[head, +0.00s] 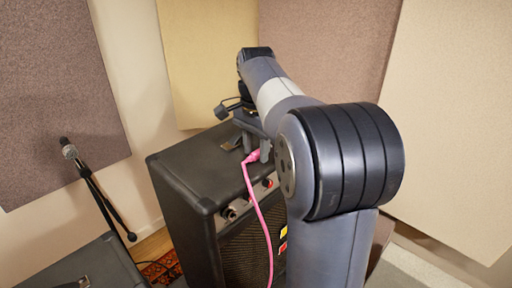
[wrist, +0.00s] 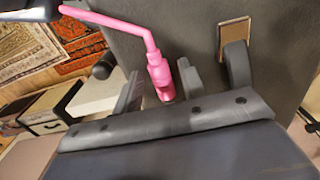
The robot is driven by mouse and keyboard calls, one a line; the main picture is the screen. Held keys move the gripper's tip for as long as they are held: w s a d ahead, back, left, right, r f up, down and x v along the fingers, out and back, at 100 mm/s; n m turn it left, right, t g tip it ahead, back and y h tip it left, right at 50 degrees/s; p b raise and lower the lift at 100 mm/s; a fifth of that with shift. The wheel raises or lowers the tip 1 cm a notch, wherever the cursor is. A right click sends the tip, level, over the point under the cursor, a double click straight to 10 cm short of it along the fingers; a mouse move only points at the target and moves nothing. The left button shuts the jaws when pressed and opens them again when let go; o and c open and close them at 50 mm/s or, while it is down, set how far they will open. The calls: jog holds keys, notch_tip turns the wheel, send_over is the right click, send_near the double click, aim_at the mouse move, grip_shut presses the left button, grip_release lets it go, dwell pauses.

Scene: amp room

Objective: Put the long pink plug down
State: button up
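The long pink plug (head: 254,156) is between the fingers of my gripper (head: 250,135), near the front top edge of the black amplifier (head: 185,163). In the wrist view the cable runs to the upper left. I cannot tell whether the plug touches the amplifier top. My arm hides part of the amplifier's front and right side.
A dark handle with a brass-coloured end plate (wrist: 234,36) is on the amplifier top, close to my gripper. A microphone (head: 69,150) on a stand and another black cabinet (head: 95,268) are at the left. Wall panels (head: 325,50) stand behind. Patterned rugs (wrist: 80,45) lie on the floor.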

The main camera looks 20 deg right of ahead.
aim_at(256, 152)
notch_tip(256, 152, up, 12)
jog(key=shift+r, duration=0.15)
dwell(0.7)
dwell(0.5)
notch_tip(256, 152, down, 12)
jog(key=shift+f, duration=0.1)
dwell(0.5)
